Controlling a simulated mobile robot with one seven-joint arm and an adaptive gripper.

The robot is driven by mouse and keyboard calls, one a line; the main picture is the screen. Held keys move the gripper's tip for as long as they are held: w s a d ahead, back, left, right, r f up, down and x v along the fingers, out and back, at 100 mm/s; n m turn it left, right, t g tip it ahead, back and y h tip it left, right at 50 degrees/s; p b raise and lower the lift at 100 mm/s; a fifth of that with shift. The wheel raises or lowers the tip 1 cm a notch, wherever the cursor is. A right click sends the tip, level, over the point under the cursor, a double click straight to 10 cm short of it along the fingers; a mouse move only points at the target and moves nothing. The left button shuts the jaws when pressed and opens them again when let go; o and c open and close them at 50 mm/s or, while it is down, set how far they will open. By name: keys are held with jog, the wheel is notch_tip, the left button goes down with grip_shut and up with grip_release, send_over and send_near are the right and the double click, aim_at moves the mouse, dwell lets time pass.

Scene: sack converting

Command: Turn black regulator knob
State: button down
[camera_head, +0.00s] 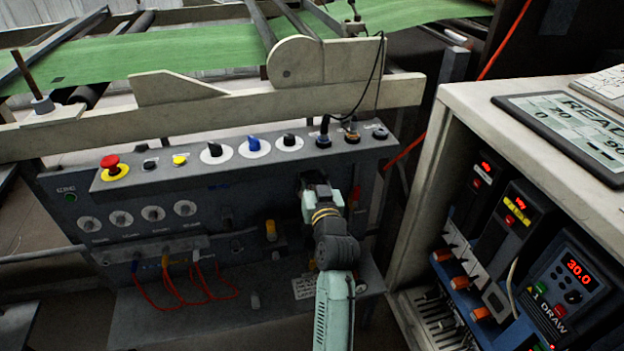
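My gripper (312,184) is at the dark front face of the grey control panel (130,185), right of its middle and below the sloped top ledge. Its fingertips point into the panel and are mostly hidden by its own body and shadow. I cannot tell if they are open, or if they touch a knob there. No regulator knob is plainly visible at the fingertips. Two black knobs on white discs show on the ledge, one at left (214,149) and one nearer my gripper (289,141); both stand clear of it. I cannot tell which one is the regulator.
The ledge also carries a red emergency button (111,163), a yellow button (179,160) and a blue knob (253,143). Red cables (187,292) hang at lower left. A beige cabinet (425,200) with red displays stands close on the right. Green web (180,50) runs behind.

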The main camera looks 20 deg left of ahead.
dwell(0.3)
jog(key=c, duration=1.3)
grip_release()
jog(key=v, duration=1.2)
